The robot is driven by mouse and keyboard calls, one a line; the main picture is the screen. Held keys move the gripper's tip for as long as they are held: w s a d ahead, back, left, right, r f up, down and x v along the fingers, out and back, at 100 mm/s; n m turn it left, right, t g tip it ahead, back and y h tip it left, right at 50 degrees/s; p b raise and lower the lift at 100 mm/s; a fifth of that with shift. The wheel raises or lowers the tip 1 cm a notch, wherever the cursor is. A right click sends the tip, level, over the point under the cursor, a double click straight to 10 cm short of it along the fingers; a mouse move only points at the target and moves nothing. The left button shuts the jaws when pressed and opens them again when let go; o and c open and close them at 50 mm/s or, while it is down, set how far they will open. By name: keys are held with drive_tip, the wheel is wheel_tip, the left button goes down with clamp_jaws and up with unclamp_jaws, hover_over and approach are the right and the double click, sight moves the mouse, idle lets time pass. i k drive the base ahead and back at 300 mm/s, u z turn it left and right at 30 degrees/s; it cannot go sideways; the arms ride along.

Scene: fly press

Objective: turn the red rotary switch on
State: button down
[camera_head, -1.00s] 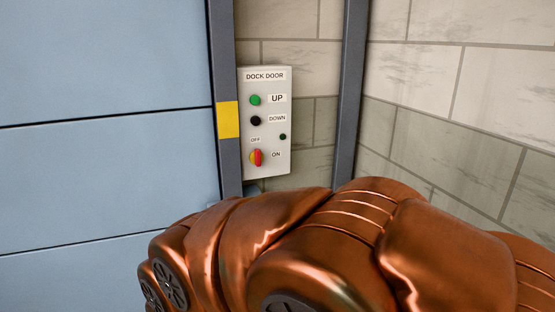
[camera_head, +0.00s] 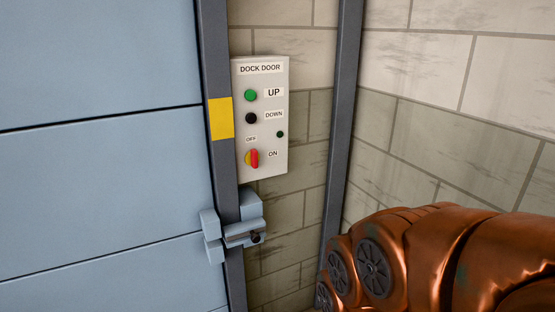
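A small dark indicator (camera_head: 280,134) sits above ON and looks unlit. My copper-coloured arm fills the lower right, apart from the panel in the picture. My gripper's fingers are not visible in the head view.
A green UP button (camera_head: 250,95) and a black DOWN button (camera_head: 251,118) sit above the switch. A latch (camera_head: 239,230) projects below the panel, beside the blue dock door (camera_head: 100,190). Grey posts flank the panel. The space before the panel looks clear.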

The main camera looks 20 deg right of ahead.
sight(252, 158)
drive_tip(key=u, duration=1.75)
drive_tip(key=i, duration=0.45)
drive_tip(key=z, duration=1.25)
